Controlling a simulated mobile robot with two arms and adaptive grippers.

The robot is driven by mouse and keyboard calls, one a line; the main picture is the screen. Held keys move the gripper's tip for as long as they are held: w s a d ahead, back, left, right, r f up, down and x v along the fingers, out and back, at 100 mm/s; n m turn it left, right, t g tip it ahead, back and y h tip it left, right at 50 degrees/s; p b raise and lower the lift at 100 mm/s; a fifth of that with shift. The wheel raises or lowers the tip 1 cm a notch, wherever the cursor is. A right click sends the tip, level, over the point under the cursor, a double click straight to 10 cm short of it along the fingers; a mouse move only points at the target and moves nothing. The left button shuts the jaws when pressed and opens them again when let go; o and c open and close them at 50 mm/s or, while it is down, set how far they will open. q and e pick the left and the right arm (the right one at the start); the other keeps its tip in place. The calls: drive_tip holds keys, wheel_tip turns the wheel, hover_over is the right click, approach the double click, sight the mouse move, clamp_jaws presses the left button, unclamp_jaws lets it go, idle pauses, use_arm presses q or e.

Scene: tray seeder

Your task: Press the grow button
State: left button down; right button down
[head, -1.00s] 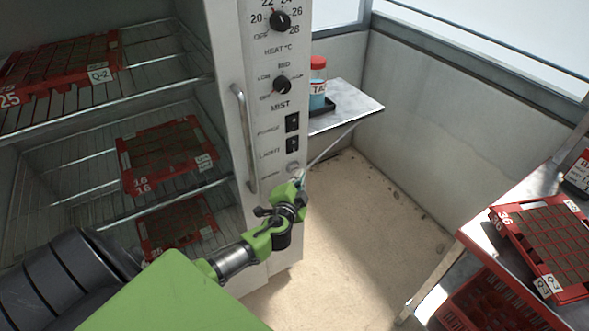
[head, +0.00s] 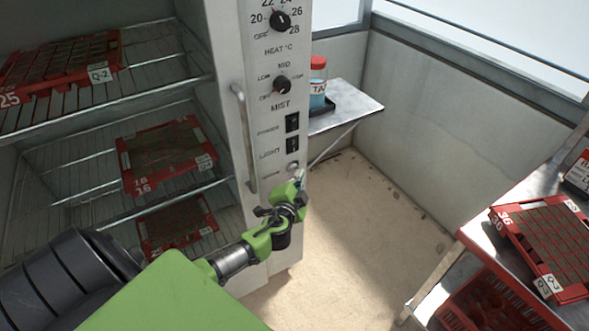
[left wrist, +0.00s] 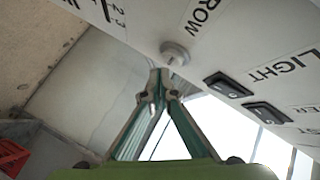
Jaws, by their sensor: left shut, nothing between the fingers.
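The grow button (left wrist: 175,52) is a round pale knob standing out from the white cabinet panel, beside the partly visible lettering "ROW" in the left wrist view. In the head view the button (head: 293,166) is small, below the light switch. My left gripper (left wrist: 158,76) is shut and empty, its fingertips close to the button; I cannot tell whether they touch it. In the head view the left gripper (head: 299,179) is just below and right of the button. My right gripper is not in view.
The power switch (head: 292,122) and light switch (head: 292,145) are above the button. A vertical handle (head: 245,140) runs left of them. Red seed trays (head: 165,155) lie on the cabinet's wire shelves. A side shelf (head: 355,105) holds a red-capped bottle (head: 317,85).

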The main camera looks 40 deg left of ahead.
use_arm(q)
drive_tip(key=shift+w+a, duration=0.15)
drive_tip(key=shift+a, duration=0.25)
drive_tip(key=shift+w+a+b, duration=0.2)
drive_tip(key=shift+a+b, duration=0.1)
drive_tip(key=shift+a, duration=0.2)
idle(0.8)
drive_tip(key=shift+d, duration=0.15)
drive_tip(key=shift+s+d, duration=0.4)
drive_tip(key=shift+d, duration=0.35)
drive_tip(key=d, duration=0.1)
drive_tip(key=s+d, duration=0.1)
drive_tip(key=d, duration=0.1)
drive_tip(key=s+d, duration=0.1)
drive_tip(key=shift+d, duration=0.35)
idle(0.3)
